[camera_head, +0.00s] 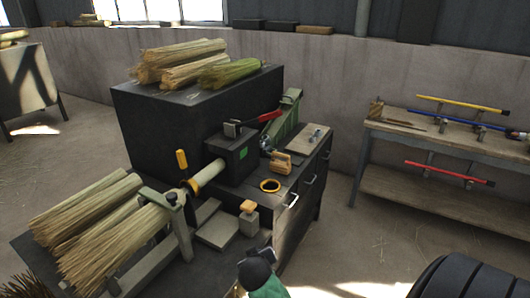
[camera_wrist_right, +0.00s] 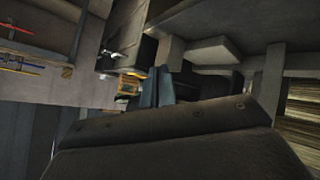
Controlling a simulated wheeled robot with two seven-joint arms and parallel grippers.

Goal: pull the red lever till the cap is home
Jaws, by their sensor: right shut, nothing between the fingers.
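A pale roller (camera_head: 209,172) runs from the block to a yellow collar (camera_head: 191,187) by the broom straw. I cannot tell for certain which part is the cap, or whether it is seated. My right gripper shows in the right wrist view (camera_wrist_right: 157,88), its grey fingers together and empty, low by the bench. I see no contact with the lever. My left gripper is not in view.
Straw bundles lie on the black cabinet (camera_head: 190,105) and at the front left (camera_head: 95,225). A black-and-yellow ring (camera_head: 270,185) and a wooden block (camera_head: 281,160) are on the bench. A rack (camera_head: 440,150) holds coloured handles at right. Floor between is open.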

